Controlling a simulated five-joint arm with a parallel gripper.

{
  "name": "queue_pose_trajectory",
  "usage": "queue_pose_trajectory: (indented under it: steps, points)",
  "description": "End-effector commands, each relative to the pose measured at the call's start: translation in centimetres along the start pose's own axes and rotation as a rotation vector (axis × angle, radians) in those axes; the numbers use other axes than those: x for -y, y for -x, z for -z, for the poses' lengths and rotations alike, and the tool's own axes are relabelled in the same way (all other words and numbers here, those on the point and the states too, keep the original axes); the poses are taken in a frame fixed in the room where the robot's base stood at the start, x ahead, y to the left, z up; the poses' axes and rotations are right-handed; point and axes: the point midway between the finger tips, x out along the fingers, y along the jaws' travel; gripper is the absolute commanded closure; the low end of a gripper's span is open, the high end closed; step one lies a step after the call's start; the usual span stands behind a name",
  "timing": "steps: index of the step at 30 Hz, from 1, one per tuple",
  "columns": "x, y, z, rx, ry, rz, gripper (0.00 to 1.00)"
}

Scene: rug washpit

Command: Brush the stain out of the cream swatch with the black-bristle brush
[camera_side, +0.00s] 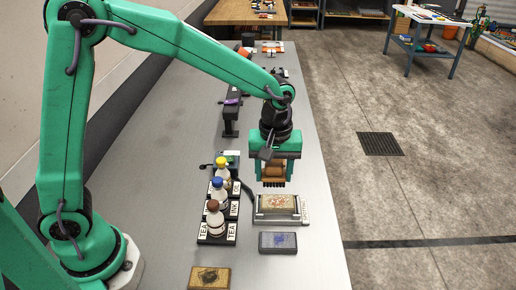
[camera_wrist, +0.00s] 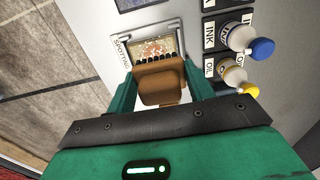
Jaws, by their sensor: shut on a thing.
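My gripper (camera_side: 274,168) is shut on a brush with a brown wooden body (camera_wrist: 162,90) and a row of black bristles (camera_side: 273,184). The bristles point down, just above the far edge of the cream swatch (camera_side: 277,202), with a small gap showing in the side view. The swatch lies in a metal holder (camera_side: 262,217) labelled SPOTTING. It has a reddish-brown mottled stain, which also shows in the wrist view (camera_wrist: 152,46). The brush hides the swatch's near edge in the wrist view.
Bottles with yellow (camera_side: 221,161), blue (camera_side: 217,182) and brown (camera_side: 212,204) caps stand in a labelled black rack (camera_side: 231,238) left of the holder. A blue-stained swatch (camera_side: 278,242) and a dark-stained swatch (camera_side: 209,277) lie nearer on the grey bench.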

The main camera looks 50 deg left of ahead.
Motion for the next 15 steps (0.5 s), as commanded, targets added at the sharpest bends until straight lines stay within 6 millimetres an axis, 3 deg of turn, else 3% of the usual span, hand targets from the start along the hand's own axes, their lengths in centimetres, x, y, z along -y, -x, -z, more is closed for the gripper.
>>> queue_pose_trajectory:
  steps: [6,15]
  points:
    - [2.1,0.6,0.6,0.0,0.002,-0.001,0.66]
    - [2.3,0.0,0.6,0.001,0.0,0.001,0.66]
